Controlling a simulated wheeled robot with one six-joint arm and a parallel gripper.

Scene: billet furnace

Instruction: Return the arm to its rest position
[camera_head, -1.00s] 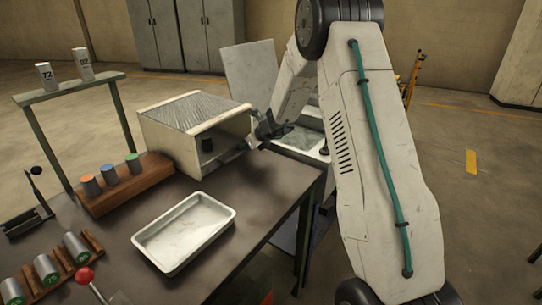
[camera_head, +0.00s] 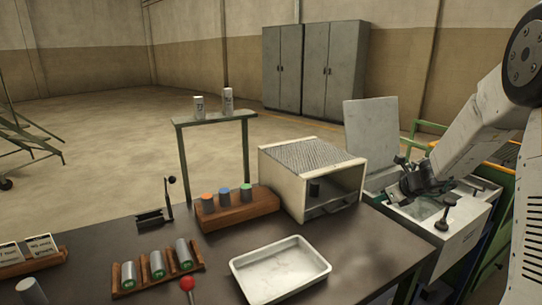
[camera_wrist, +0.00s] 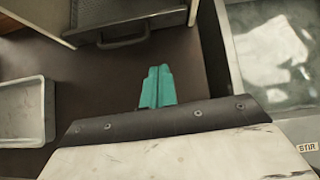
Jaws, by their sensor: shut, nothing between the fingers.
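My gripper (camera_head: 410,184) is at the right in the head view, at the end of my white arm. It is above the near left side of the open grey tank, to the right of the box furnace (camera_head: 290,185). In the wrist view its teal fingers (camera_wrist: 157,86) are together with nothing between them. They point toward the dark table top, close to the furnace's front handle (camera_wrist: 123,40). In the head view the fingertips are partly hidden by the dark wrist parts.
A white tray (camera_head: 243,270) lies on the dark table. A wooden rack (camera_head: 240,213) holds coloured-top billets; another wooden rack (camera_head: 128,278) lies nearer. A red-knobbed lever (camera_head: 187,284) is at the front. The tank (camera_head: 470,215) with raised lid (camera_head: 371,137) stands right of the table.

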